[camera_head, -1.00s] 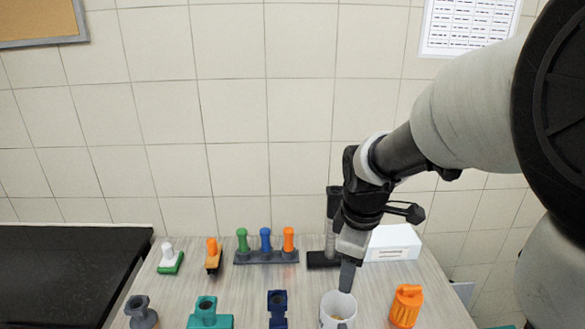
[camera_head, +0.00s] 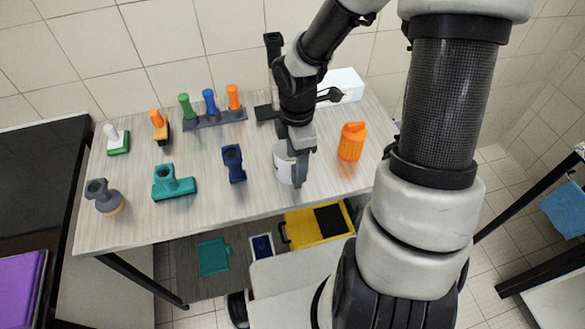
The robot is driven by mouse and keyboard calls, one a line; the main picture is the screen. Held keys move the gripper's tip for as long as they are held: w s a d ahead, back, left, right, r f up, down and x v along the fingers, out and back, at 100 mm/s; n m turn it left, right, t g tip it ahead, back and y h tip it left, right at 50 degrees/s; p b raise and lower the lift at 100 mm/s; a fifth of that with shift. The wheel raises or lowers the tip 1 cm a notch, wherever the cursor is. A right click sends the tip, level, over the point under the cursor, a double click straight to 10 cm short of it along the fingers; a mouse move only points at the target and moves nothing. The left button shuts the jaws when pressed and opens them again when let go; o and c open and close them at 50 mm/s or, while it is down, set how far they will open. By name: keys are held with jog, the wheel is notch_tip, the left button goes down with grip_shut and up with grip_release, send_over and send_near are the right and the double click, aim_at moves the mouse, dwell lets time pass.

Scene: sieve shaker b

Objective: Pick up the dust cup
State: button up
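A white cup (camera_head: 282,166), which I take to be the dust cup, stands upright on the light wood-grain table (camera_head: 255,195), near its front edge. My gripper (camera_head: 299,172) points down at the cup. A dark finger crosses the cup's right side in the picture, and the gripper hides much of the rim and the inside. I cannot tell whether the fingers touch the cup, straddle its wall or are apart from it. The finger opening is not clear from this side.
An orange container (camera_head: 351,142) stands close right of the cup. A rack (camera_head: 214,119) with coloured handles and a white box (camera_head: 342,86) are behind. A yellow bin (camera_head: 313,226) is below.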

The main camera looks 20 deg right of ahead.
notch_tip(320, 180, down, 5)
jog(key=shift+f+b, duration=0.2)
jog(key=shift+b, duration=0.2)
grip_shut()
jog(key=shift+r, duration=0.15)
notch_tip(320, 180, up, 10)
jog(key=shift+f+p, duration=0.1)
jog(key=shift+p, duration=0.85)
jog(key=m, duration=0.2)
jog(key=w+m, duration=0.1)
jog(key=m, duration=0.1)
jog(key=shift+w, duration=0.2)
jog(key=w+m, duration=0.1)
jog(key=m, duration=0.3)
jog(key=w+m, duration=0.1)
jog(key=m, duration=0.4)
jog(key=w+m, duration=0.2)
jog(key=m, duration=0.3)
jog(key=shift+f, duration=0.4)
